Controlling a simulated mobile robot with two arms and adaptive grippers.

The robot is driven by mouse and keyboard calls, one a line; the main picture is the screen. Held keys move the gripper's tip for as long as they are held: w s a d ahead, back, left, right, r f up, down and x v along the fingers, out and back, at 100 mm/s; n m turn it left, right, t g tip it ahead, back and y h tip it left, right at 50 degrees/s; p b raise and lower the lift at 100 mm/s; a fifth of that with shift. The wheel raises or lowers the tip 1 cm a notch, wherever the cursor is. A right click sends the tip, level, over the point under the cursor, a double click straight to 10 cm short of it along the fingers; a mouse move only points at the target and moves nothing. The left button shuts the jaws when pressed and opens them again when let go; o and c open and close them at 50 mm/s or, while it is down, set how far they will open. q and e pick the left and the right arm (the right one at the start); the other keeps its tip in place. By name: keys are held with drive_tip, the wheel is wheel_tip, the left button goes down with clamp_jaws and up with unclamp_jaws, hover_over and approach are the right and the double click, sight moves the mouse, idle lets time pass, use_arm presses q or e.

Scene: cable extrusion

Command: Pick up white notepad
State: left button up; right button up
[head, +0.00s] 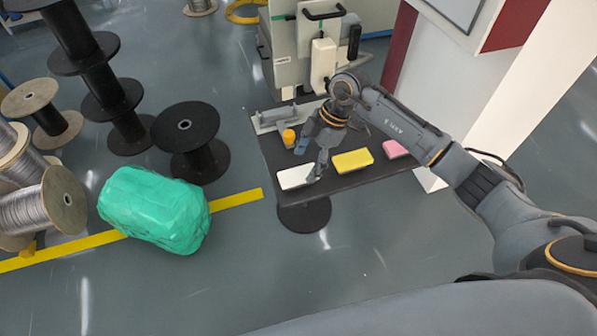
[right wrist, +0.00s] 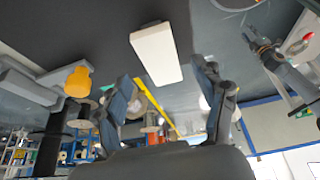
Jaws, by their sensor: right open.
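The white notepad (head: 295,177) lies flat near the left front corner of the dark table (head: 385,174). My right gripper (head: 308,162) is above the table, its fingers pointing down close to the notepad's right end. In the right wrist view the notepad (right wrist: 156,54) is ahead, beyond and roughly between the two spread fingers (right wrist: 166,84). The right gripper is open and empty, apart from the notepad. What looks like my left gripper (right wrist: 262,48) shows small at the right of the right wrist view, its jaws unclear. It is out of the head view.
An orange bottle (head: 289,137) stands behind the notepad. A yellow pad (head: 352,160) and a pink pad (head: 395,149) lie to its right. A grey metal fixture (head: 285,117) is at the table's back. A green bundle (head: 155,209) and black spools (head: 189,140) occupy the floor at left.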

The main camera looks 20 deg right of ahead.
sight(300, 174)
drive_tip(key=shift+x, duration=1.55)
drive_tip(key=shift+c, duration=0.4)
drive_tip(key=c, duration=1.1)
drive_tip(key=shift+r, duration=0.1)
drive_tip(key=shift+c, duration=0.2)
